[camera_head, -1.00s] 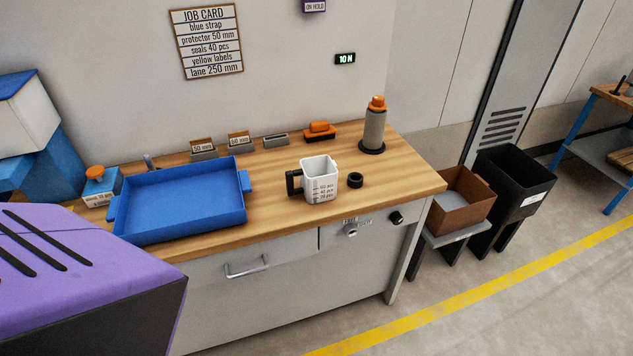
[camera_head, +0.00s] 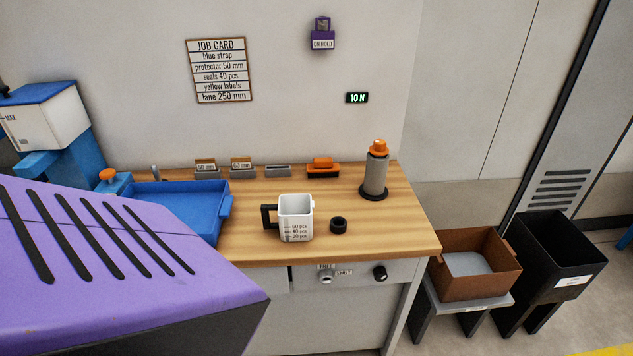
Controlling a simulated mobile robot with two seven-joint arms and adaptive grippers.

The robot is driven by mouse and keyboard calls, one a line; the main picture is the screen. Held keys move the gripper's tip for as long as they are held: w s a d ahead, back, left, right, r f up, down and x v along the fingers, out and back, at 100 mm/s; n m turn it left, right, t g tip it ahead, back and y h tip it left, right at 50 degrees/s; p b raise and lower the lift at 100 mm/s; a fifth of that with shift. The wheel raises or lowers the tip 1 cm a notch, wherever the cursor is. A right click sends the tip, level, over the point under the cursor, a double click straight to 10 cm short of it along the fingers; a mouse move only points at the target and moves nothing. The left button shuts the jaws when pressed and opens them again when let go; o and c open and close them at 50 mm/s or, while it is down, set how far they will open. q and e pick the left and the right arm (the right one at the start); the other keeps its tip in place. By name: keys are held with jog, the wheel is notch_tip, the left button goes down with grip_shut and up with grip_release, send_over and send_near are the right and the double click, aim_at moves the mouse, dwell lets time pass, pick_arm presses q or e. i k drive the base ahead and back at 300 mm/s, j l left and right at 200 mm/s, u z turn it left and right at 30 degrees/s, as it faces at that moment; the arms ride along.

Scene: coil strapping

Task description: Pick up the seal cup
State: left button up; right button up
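The seal cup (camera_head: 296,218) is a white measuring cup with piece-count marks on its front and a black handle on its left side. It stands upright on the wooden bench top (camera_head: 375,232), near the front edge. What is inside it cannot be made out. Neither of my grippers shows in the head view.
A black ring (camera_head: 338,225) lies just right of the cup. A blue tray (camera_head: 190,212) is to the left, partly behind a large purple body (camera_head: 120,245). A grey bottle with an orange top (camera_head: 375,172) stands back right. A brown bin (camera_head: 478,262) and black bin (camera_head: 550,265) stand beside the bench.

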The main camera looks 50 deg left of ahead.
aim_at(295, 211)
jog(key=i+l+u, duration=0.1)
jog(key=u, duration=0.25)
jog(key=i+l+u, duration=0.1)
jog(key=l+u, duration=0.35)
jog(key=u, duration=0.25)
jog(key=i, duration=0.05)
